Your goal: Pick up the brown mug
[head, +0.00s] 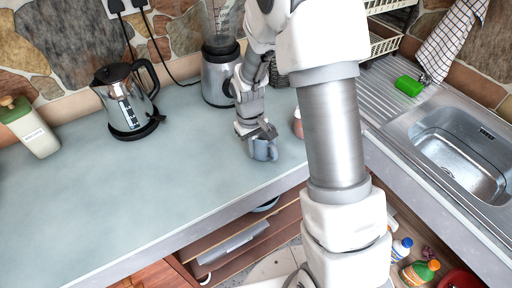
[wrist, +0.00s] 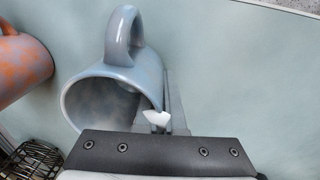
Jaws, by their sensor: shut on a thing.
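My gripper (head: 258,134) is shut on the wall of a blue-grey mug (head: 264,150) at the counter's front edge. In the wrist view the same mug (wrist: 120,75) shows its handle at the top and its open mouth toward the camera. The gripper's fingers (wrist: 164,116) pinch its right-hand rim, one inside and one outside. I cannot tell whether the mug is lifted off the counter. An orange-brown mug with grey patches (wrist: 22,68) stands apart, to the left in the wrist view. In the head view this mug (head: 298,124) is mostly hidden behind my arm.
A blender (head: 219,75) stands behind my gripper, and a kettle (head: 127,100) is at the back left. A white-and-green bottle (head: 32,128) is at the far left. A wire basket (wrist: 32,158) shows near the orange-brown mug. The counter's left and middle (head: 130,190) are clear.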

